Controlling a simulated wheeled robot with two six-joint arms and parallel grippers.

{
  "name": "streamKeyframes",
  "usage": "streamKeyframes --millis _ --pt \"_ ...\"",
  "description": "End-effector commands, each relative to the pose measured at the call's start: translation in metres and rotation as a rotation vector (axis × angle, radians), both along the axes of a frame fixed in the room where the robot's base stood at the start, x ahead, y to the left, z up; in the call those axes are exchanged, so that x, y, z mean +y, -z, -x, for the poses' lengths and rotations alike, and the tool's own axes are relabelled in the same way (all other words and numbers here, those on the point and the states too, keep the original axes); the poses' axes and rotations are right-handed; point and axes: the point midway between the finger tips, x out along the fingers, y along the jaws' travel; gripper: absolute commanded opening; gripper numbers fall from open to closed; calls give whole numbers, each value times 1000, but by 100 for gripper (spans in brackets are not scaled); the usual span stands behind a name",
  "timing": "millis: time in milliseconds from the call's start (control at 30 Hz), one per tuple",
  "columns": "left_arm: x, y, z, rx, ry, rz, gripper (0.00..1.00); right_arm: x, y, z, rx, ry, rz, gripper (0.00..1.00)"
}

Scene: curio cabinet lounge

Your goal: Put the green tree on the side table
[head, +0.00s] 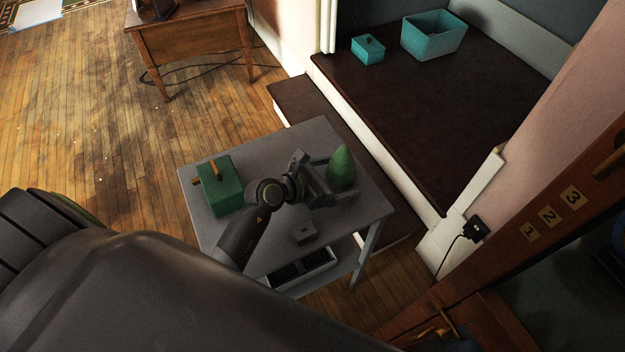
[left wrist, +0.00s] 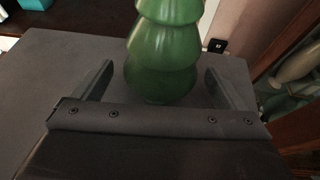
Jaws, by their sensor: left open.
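The green tree (head: 342,167), with rounded stacked tiers, stands upright at the right part of a grey side table (head: 365,195). My left gripper (head: 328,180) is low over the table at the tree, with its jaws open. In the left wrist view the tree (left wrist: 163,65) rises from the grey tabletop (left wrist: 50,75) between the two spread fingers of the left gripper (left wrist: 158,72). A gap shows on each side, and the tree's top is cut off. My right gripper is not in view.
A green box (head: 220,188) with an orange-brown piece stands at the table's left. A small grey block (head: 304,233) sits near the front, above an open drawer (head: 300,268). A teal bin (head: 433,35) and small teal box (head: 368,47) stand on the dark raised floor behind.

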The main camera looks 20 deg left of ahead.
Motion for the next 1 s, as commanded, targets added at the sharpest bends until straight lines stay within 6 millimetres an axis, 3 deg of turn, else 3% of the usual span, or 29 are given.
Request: streamKeyframes --millis 300,500,1000 --pt "33 -24 52 0 1 -6 94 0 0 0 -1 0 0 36" --pt "46 -35 73 0 0 -4 94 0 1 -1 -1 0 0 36" --pt "49 -39 79 -1 0 1 94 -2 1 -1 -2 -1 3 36"
